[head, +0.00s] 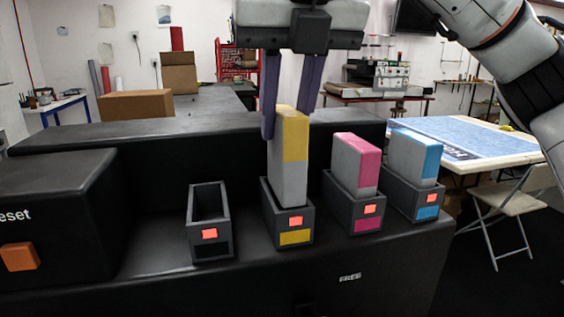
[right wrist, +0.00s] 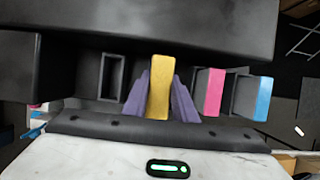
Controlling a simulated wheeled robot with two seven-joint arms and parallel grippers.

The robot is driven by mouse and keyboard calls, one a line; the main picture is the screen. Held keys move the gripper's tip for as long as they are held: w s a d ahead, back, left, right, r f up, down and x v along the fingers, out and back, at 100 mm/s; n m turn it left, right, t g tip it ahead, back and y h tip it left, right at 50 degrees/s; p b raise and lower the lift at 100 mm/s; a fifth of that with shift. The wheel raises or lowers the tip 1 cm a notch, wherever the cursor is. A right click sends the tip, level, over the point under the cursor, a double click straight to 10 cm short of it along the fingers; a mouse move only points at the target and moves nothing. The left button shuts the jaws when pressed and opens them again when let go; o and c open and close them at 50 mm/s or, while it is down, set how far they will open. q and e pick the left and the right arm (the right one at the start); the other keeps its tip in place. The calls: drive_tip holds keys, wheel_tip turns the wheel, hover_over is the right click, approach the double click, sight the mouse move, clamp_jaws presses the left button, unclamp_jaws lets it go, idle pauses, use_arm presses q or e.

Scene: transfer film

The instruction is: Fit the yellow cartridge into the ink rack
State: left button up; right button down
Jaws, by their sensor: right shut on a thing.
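The yellow cartridge (head: 287,155), grey with a yellow top, stands upright in the ink rack's yellow-labelled slot (head: 294,238). It sits higher than the pink and blue cartridges, its lower end hidden inside the slot walls. My right gripper (head: 287,125) reaches down from above with its purple fingers on both sides of the cartridge's upper part, shut on it. In the right wrist view the yellow top (right wrist: 160,88) shows between the fingers. The slot's indicator is red. My left gripper is not in view.
The pink cartridge (head: 357,163) and the blue cartridge (head: 415,157) stand in slots to the right, close by. An empty slot (head: 208,222) is to the left. A black box with an orange button (head: 20,256) stands at far left. All the slot indicators are red.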

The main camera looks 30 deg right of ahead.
sight(285, 155)
wheel_tip(285, 155, down, 5)
drive_tip(key=shift+s+a+f, duration=0.1)
drive_tip(key=shift+s+a, duration=0.05)
drive_tip(key=c, duration=1.5)
unclamp_jaws()
drive_tip(key=shift+o, duration=0.2)
drive_tip(key=shift+w, duration=0.25)
drive_tip(key=shift+s+r, duration=0.1)
drive_tip(key=shift+r, duration=0.1)
drive_tip(key=shift+r, duration=0.1)
